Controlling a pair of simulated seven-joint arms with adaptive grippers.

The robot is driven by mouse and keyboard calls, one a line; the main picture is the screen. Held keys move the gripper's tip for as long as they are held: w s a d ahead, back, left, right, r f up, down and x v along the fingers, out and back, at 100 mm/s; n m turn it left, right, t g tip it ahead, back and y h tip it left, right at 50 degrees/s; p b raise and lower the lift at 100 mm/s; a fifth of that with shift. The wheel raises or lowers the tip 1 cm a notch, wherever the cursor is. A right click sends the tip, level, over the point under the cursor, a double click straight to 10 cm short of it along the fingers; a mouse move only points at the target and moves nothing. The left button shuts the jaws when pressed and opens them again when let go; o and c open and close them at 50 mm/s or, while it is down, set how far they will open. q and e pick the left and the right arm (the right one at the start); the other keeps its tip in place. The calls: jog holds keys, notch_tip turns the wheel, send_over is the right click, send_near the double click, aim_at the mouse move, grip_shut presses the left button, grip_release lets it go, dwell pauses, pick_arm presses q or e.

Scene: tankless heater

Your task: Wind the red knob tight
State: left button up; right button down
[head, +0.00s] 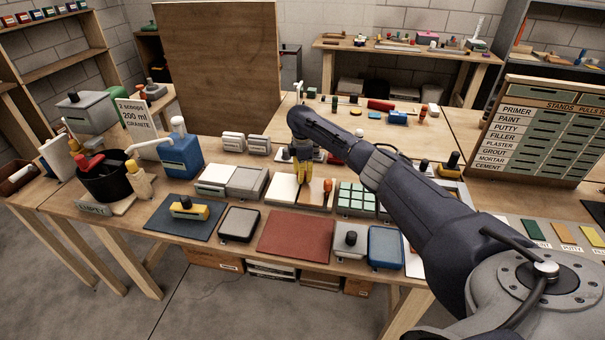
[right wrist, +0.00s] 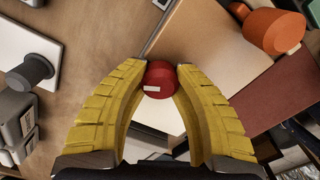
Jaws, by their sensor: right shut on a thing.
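The red knob (right wrist: 160,78) shows in the right wrist view as a short red cylinder with a white mark on its side. It sits between the two yellow fingertips of my right gripper (right wrist: 163,72), which is shut on it. In the head view my right gripper (head: 303,172) points down over the boards in the middle of the bench, and I cannot make out the knob there. My left gripper is in neither view.
An orange knob (right wrist: 272,30) stands close by at the upper right of the right wrist view. A dark knob (right wrist: 32,70) on a white plate is at its left. In the head view a red mat (head: 295,234) lies in front, and a green-tiled tray (head: 357,199) stands right of my gripper.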

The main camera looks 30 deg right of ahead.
jog(key=m, duration=0.5)
jog(key=shift+f, duration=0.15)
jog(key=shift+s, duration=0.1)
dwell(0.3)
jog(key=c, duration=1.3)
grip_release()
jog(key=shift+o, duration=0.2)
jog(key=shift+r, duration=2.6)
